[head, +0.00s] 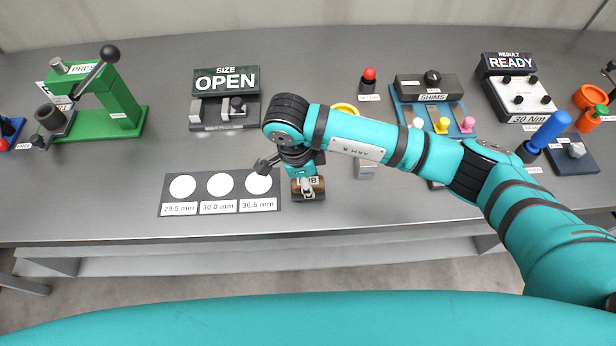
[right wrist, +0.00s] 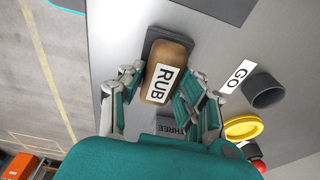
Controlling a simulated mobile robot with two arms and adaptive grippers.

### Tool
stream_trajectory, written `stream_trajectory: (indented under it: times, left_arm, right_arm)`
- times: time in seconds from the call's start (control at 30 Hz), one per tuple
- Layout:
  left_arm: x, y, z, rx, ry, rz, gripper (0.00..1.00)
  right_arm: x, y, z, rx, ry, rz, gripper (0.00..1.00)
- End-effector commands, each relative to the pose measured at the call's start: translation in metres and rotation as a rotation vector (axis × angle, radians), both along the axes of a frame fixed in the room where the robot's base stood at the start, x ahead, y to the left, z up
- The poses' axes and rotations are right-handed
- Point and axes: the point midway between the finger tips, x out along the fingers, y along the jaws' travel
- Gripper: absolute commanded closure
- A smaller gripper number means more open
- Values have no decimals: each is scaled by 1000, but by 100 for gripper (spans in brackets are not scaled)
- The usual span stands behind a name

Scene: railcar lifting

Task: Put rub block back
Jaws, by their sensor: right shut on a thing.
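The rub block (head: 318,188) is a brown wooden block with a white RUB label, near the front edge of the table, just right of the size card. My right gripper (head: 306,186) points down and is shut on it. In the right wrist view the rub block (right wrist: 174,54) sits between the two fingers of the gripper (right wrist: 165,77). A dark pad (right wrist: 153,44) shows under its far end; I cannot tell whether the block touches it. My left gripper is not in view.
The card with several white discs (head: 220,187) lies close left of the gripper. A grey block marked THREE (right wrist: 172,128), a yellow ring (right wrist: 243,128) and a dark cup (right wrist: 264,91) are near in the right wrist view. The table's front edge (head: 130,243) is close.

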Motion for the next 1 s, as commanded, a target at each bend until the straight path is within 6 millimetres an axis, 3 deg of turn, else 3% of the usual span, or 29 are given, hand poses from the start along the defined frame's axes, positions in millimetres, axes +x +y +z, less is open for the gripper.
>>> stream_trajectory:
  times: [0.47, 0.5, 0.63, 1.0]
  left_arm:
    - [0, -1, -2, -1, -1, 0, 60]
    - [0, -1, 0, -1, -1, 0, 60]
    - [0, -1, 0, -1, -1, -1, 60]
    - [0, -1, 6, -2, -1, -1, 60]
  right_arm:
    - [0, 0, -12, 0, -3, 1, 97]
    - [0, 0, -11, 0, -2, 0, 63]
    - [0, 0, -11, 0, -2, 0, 46]
    - [0, 0, -5, 1, -1, 0, 44]
